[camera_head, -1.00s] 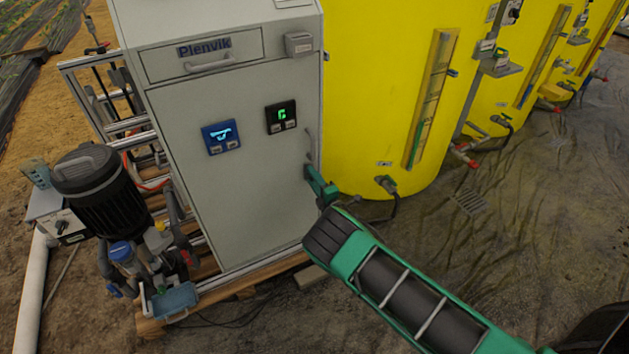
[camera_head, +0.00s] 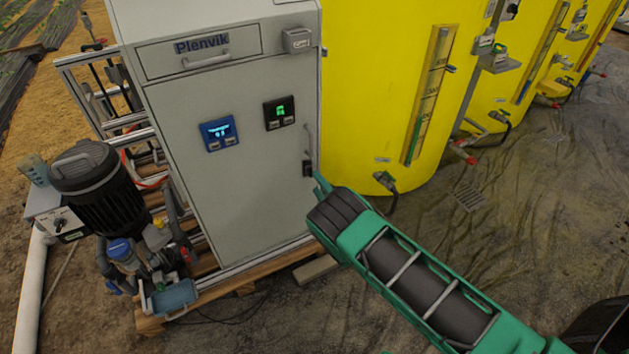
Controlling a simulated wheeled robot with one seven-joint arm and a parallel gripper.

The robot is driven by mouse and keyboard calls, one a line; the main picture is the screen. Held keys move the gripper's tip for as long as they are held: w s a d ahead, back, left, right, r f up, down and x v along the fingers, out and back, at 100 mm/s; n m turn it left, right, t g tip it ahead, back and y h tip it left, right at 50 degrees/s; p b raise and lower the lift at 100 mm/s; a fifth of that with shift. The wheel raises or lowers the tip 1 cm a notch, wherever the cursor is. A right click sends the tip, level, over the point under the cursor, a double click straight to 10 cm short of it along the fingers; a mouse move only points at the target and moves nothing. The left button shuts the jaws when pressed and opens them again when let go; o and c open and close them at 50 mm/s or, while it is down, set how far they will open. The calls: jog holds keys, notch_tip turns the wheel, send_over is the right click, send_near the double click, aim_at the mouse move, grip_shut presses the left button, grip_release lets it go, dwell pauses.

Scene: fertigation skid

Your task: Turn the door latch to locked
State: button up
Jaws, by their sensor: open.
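The cabinet door (camera_head: 235,190) is closed and pale grey, with a small dark latch (camera_head: 307,169) on its right edge. The latch sits just below a thin grey vertical door handle (camera_head: 309,138). My green gripper (camera_head: 319,184) is just right of and slightly below the latch. Only a slim part of it shows, and the rest is hidden behind my black and green arm. The jaws are open, and I see nothing held in them. A small gap seems to show between gripper and latch. The latch's exact angle is too small to read.
Yellow tanks (camera_head: 385,90) stand close on the right of the cabinet. A black pump motor (camera_head: 98,185) with piping stands at left. A wooden pallet (camera_head: 235,283) sticks out under the cabinet. The floor at right is mostly clear.

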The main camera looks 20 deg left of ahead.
jog(key=shift+v, duration=2.3)
